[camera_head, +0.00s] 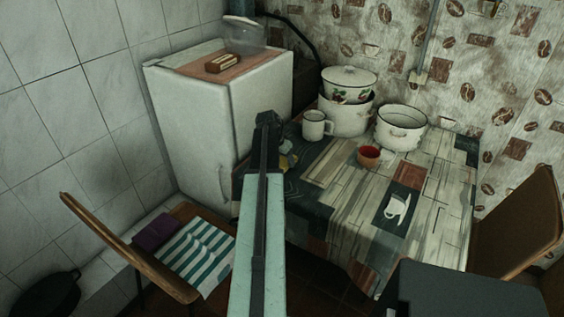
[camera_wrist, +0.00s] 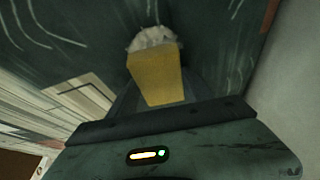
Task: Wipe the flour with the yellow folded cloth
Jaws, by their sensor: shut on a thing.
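The yellow folded cloth (camera_wrist: 155,76) is between the fingers of my gripper (camera_wrist: 156,98) in the wrist view, and the gripper is shut on it. The flour (camera_wrist: 152,37) is a whitish heap at the cloth's far end, on a dark patterned part of the tablecloth. The cloth overlaps the flour's near edge in the picture; I cannot tell whether they touch. In the head view, a small yellow patch of the cloth (camera_head: 284,162) shows right of my arm, at the table's left end. My arm hides most of the gripper there.
The table's front middle is clear. Chairs flank the table.

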